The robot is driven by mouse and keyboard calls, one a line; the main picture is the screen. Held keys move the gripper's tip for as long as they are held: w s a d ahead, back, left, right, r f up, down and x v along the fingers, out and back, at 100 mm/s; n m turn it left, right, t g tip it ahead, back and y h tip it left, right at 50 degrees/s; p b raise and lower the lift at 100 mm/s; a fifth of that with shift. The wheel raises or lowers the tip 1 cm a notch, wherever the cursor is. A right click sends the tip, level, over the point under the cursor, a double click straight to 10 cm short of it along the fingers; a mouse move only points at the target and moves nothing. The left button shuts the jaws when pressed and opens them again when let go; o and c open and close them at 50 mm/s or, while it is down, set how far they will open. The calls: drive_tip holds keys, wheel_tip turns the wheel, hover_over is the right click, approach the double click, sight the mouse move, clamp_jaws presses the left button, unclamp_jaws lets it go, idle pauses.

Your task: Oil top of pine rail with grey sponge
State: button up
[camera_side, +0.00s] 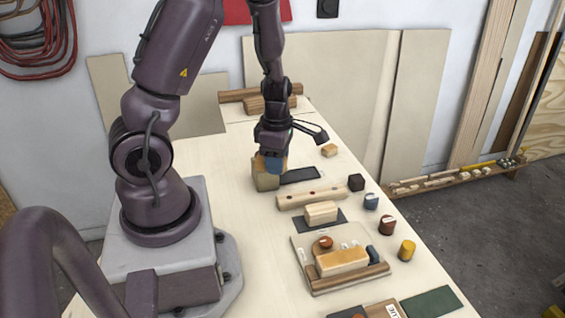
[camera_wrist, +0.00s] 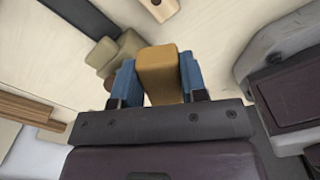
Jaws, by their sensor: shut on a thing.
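My gripper (camera_wrist: 158,82) is shut on an ochre-yellow block (camera_wrist: 162,72), which sits between the two blue fingers in the wrist view. In the side view my gripper (camera_side: 270,165) is low over the table, right beside a khaki block (camera_side: 264,180) that partly hides behind the fingers. The khaki block also shows in the wrist view (camera_wrist: 125,46), left of the held block. The pale pine rail (camera_side: 311,197), with dark reddish spots on top, lies to the right and nearer the camera. Its end shows at the top of the wrist view (camera_wrist: 160,8). I see no clearly grey sponge.
A dark strip (camera_side: 300,175) lies right of my gripper. A cream block (camera_side: 321,211) stands on a dark mat. A tray (camera_side: 305,272) holds an ochre block and small items. Several small blocks and cylinders line the right edge. Timber (camera_side: 262,95) lies at the back.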

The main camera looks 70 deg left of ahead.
sight(287, 194)
drive_tip(key=n, duration=0.6)
drive_tip(key=shift+w, duration=0.15)
drive_tip(key=shift+f, duration=3.85)
drive_tip(key=shift+w+f, duration=0.2)
drive_tip(key=shift+w, duration=0.85)
drive_tip(key=shift+c, duration=0.3)
drive_tip(key=shift+w, duration=7.2)
drive_tip(key=shift+s, duration=8.4)
wheel_tip(287, 194, up, 2)
drive_tip(key=shift+w+r, duration=0.15)
drive_tip(key=shift+r, duration=2.95)
